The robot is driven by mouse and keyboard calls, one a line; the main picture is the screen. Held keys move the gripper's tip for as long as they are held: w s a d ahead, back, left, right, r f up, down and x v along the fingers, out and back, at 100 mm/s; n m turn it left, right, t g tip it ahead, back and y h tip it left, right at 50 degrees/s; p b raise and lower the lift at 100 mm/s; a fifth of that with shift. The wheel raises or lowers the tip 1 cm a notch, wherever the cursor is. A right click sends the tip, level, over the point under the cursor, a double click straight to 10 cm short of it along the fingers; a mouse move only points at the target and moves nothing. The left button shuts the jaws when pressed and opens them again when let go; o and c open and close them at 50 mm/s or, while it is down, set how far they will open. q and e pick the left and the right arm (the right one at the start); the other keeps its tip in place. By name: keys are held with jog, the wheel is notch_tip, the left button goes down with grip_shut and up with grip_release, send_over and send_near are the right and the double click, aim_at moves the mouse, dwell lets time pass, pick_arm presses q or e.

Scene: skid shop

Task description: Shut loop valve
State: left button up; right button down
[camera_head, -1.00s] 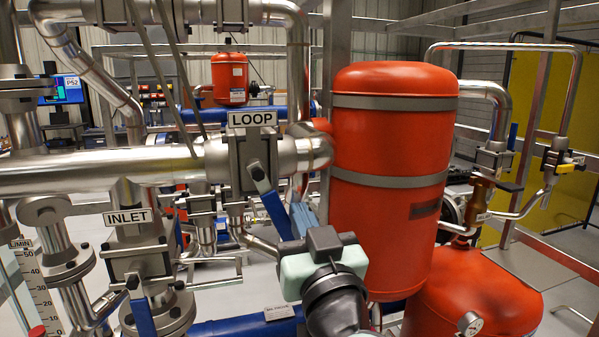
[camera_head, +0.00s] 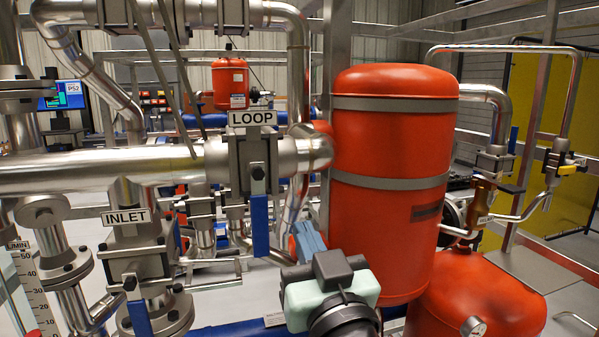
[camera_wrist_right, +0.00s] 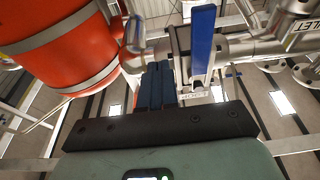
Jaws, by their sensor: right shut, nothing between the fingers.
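The loop valve (camera_head: 257,165) sits on the horizontal steel pipe under the LOOP label (camera_head: 252,118). Its blue lever (camera_head: 260,226) hangs straight down, square to the pipe. In the right wrist view the lever (camera_wrist_right: 203,40) stands upright in the picture, to the right of my fingers. My right gripper (camera_head: 307,240) is to the right of the lever and a little apart from it in the head view. Its blue fingers, also in the right wrist view (camera_wrist_right: 157,82), are together with nothing between them. My left gripper is not in view.
A tall red tank (camera_head: 390,190) stands close to the right of my right gripper, with a second red tank (camera_head: 480,295) lower right. The inlet valve (camera_head: 140,265) with its blue lever is at lower left. Steel pipes and frame posts crowd the space around.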

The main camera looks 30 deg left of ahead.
jog(key=s+d, duration=0.4)
jog(key=d, duration=0.1)
jog(key=shift+s+d, duration=0.25)
jog(key=shift+s, duration=0.1)
dwell(0.4)
